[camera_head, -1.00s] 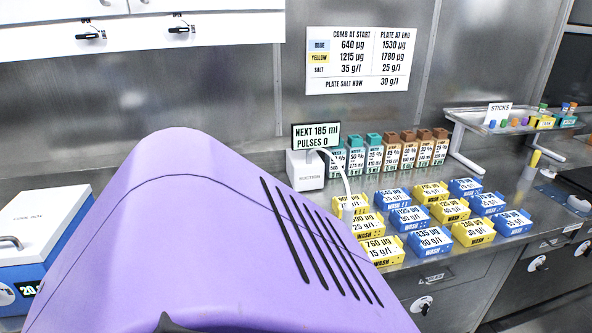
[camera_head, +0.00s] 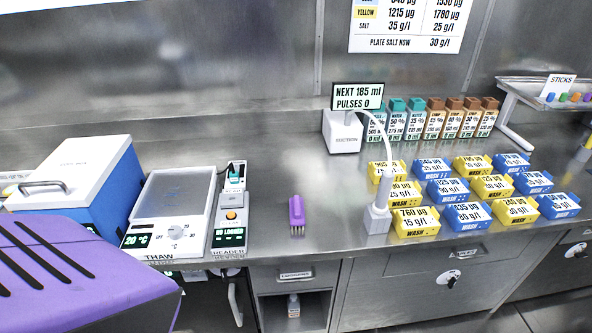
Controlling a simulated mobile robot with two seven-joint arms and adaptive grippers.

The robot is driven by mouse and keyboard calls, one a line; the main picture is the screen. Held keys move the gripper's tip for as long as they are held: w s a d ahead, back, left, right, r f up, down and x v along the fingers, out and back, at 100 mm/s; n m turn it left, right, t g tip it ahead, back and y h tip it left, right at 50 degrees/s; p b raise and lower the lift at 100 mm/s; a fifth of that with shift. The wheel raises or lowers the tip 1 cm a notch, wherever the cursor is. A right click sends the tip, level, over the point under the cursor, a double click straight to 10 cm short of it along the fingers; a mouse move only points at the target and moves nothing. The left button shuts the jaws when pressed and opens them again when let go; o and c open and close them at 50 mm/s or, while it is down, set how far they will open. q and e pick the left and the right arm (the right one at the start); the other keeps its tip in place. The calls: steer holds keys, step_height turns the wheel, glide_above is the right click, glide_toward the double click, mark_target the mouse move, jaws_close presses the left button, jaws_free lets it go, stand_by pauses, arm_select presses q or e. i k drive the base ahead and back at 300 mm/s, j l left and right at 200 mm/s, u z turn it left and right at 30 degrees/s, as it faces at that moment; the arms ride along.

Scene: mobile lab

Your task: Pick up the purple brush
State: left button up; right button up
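The purple brush (camera_head: 297,212) stands upright on the steel counter, with its bristles down near the front edge. It is between the reader on its left and the white suction nozzle on its right. Nothing touches it. Neither of my grippers is in view. A large purple link of my own arm fills the lower left corner.
Left of the brush are the reader (camera_head: 232,215), the thaw plate (camera_head: 172,208) and the blue cool box (camera_head: 85,180). To its right are the suction unit (camera_head: 342,136), its nozzle (camera_head: 378,219) and several yellow and blue wash boxes (camera_head: 415,222). Counter behind the brush is clear.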

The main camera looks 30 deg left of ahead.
mark_target(297, 210)
steer(key=u, duration=1.05)
